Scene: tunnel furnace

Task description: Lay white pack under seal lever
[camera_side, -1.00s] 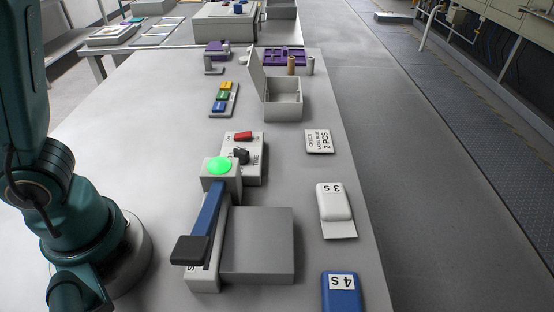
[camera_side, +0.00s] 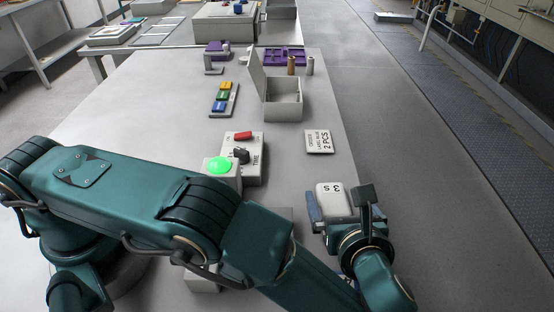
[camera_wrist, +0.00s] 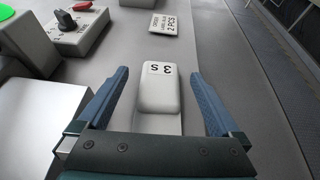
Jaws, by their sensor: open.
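The white pack (camera_side: 333,199), marked "3 S", lies on the table near its right edge. In the wrist view the white pack (camera_wrist: 160,88) lies between the two blue fingers of my gripper (camera_wrist: 160,98), with a gap on each side. My gripper (camera_side: 343,205) is open around the pack and is not closed on it. The sealer is mostly hidden behind my arm in the side view, its blue lever out of sight. Its green lamp (camera_side: 219,166) is lit. Part of its grey bed (camera_wrist: 42,132) shows at the left of the wrist view.
A control box (camera_side: 243,158) with a red switch and a dark knob stands behind the lamp. An order card (camera_side: 319,141) reading "2 PCS" lies beyond the pack. An open grey box (camera_side: 283,100) stands farther back. The blue pack is out of sight.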

